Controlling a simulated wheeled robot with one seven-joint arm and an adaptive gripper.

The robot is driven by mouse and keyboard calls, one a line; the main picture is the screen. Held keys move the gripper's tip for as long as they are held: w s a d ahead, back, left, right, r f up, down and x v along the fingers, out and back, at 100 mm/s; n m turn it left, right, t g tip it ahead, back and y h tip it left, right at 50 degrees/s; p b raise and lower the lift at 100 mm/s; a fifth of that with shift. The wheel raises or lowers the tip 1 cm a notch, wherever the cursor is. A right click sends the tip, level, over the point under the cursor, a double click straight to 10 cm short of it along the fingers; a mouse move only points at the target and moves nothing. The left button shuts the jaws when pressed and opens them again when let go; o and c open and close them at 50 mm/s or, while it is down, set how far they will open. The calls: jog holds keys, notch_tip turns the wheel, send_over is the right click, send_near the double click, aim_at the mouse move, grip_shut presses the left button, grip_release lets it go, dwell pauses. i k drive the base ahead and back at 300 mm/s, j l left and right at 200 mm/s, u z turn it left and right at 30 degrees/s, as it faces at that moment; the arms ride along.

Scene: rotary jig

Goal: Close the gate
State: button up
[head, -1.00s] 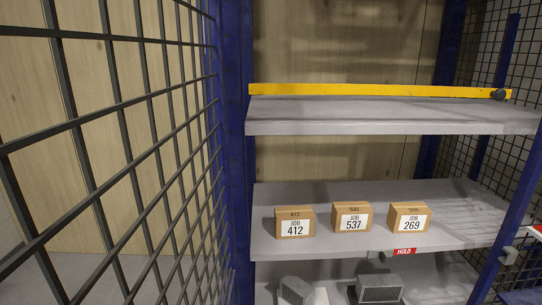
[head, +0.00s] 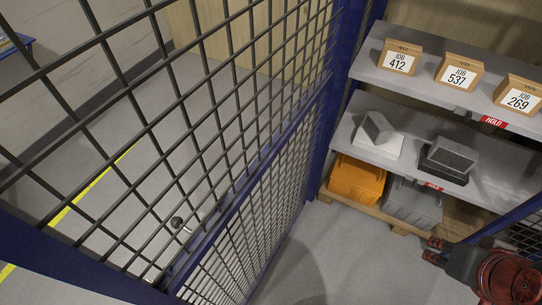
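The gate (head: 262,165) is a black wire-mesh panel in a blue frame. It fills the left and middle of the head view and stands swung out from the shelving, its far edge beside the shelves and its near part close to the camera. A dark round knob on a light stem (head: 177,222), seems to be a handle and shows low on the panel. My gripper (head: 432,251) is at the lower right, in front of the lower shelves and well apart from the gate. Its two short dark fingers point left, look spread, and hold nothing.
Shelving at the right holds small boxes labelled JOB 412 (head: 400,58), 537 (head: 459,73) and 269 (head: 519,95). Grey blocks (head: 449,160) sit below. An orange bin (head: 356,180) and a grey bin (head: 413,205) stand at the bottom. Grey floor (head: 335,260) between gate and gripper is clear.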

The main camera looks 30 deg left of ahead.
aim_at(27, 242)
jog(key=k+j, duration=0.1)
jog(key=k, duration=1.1)
jog(key=k+j, duration=0.1)
jog(key=j, duration=0.35)
jog(key=k+j, duration=0.1)
jog(key=j, duration=0.3)
jog(key=k+j, duration=0.15)
jog(key=j, duration=0.3)
jog(key=i+j, duration=0.1)
jog(key=j, duration=0.2)
jog(key=i+j, duration=0.15)
jog(key=j, duration=0.2)
jog(key=u, duration=0.05)
